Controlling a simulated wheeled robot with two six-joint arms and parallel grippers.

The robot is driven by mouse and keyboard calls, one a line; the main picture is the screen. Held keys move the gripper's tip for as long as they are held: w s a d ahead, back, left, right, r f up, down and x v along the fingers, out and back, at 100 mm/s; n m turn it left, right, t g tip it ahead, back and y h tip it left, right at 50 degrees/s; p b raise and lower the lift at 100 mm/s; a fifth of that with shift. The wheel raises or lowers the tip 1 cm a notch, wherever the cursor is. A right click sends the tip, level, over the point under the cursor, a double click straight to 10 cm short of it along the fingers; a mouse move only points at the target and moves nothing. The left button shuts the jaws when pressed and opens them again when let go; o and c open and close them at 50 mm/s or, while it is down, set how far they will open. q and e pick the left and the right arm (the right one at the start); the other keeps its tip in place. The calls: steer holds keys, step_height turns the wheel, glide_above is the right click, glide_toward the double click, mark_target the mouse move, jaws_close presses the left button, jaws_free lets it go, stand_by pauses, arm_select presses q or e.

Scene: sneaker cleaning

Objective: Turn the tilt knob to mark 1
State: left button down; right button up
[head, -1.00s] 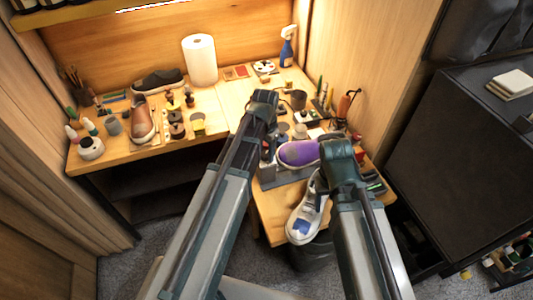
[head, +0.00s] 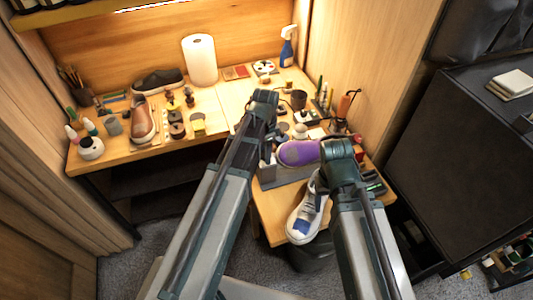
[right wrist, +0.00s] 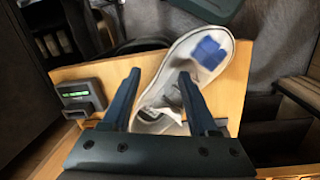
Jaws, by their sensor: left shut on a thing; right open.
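A purple sneaker (head: 298,152) rests on a grey stand (head: 284,176) on the right wing of the bench. My left gripper (head: 266,140) is at the left end of this stand. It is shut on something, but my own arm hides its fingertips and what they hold. I cannot make out the tilt knob or its marks. My right gripper (right wrist: 158,85) is open and empty. Its fingers are over a white sneaker (right wrist: 172,85) with a blue patch, which also shows at the bench's front edge in the head view (head: 303,222).
A small device with a green display (right wrist: 78,94) lies beside the white sneaker. Jars, brushes and tools crowd the bench behind the stand. A paper roll (head: 200,60), a brown shoe (head: 142,118) and a spray bottle (head: 287,48) stand further back. A dark cabinet (head: 455,170) is at right.

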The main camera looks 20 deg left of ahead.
arm_select(q)
steer(key=m, duration=0.4)
stand_by(0.4)
steer(key=shift+m, duration=2.1)
